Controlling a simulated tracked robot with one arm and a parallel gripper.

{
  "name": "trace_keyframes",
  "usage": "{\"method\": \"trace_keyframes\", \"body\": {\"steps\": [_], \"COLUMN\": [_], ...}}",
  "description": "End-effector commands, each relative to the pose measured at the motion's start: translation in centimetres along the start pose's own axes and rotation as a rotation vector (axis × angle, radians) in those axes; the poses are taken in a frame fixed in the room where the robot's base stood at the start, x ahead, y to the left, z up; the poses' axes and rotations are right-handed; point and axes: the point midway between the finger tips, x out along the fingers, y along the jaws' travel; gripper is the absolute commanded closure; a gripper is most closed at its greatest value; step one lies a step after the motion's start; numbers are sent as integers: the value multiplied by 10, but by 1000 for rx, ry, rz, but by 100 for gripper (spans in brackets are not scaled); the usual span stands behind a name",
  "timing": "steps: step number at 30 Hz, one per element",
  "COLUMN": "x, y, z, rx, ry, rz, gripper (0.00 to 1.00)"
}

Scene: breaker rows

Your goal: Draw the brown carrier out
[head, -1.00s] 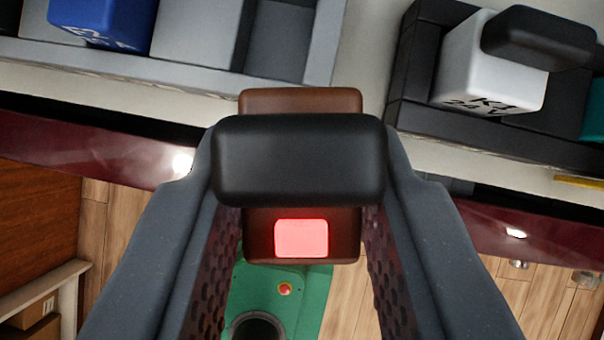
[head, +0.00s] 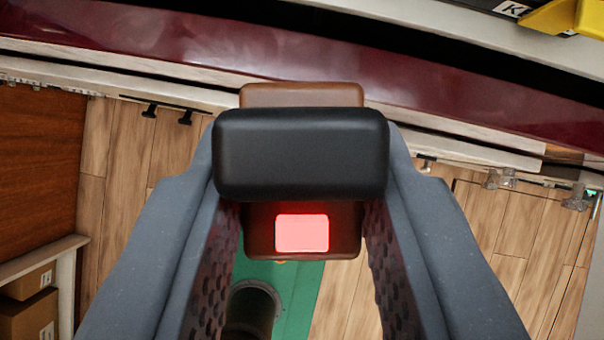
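The brown carrier (head: 256,230) hangs between the fingers of my gripper (head: 301,150). It has a wide black handle (head: 300,175) across its front and a glowing red window below that. A strip of its brown top shows above the handle. My gripper is shut on the carrier, with one finger at each end of the handle. The carrier is clear of the bench and held over the floor area. The slot it came from is out of view.
The dark red bench front (head: 120,50) curves across the top of the view. A yellow part (head: 562,18) and a labelled black module edge show at the top right. Cardboard boxes (head: 30,310) stand at the lower left. Wooden floor lies below.

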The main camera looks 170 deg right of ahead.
Motion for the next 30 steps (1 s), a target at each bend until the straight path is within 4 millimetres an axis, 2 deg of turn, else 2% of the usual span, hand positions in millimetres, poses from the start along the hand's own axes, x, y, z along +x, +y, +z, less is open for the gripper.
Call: {"method": "trace_keyframes", "body": {"steps": [30], "x": [-30], "y": [1], "z": [-20], "rx": [0], "ry": [3], "rz": [2], "gripper": [100]}}
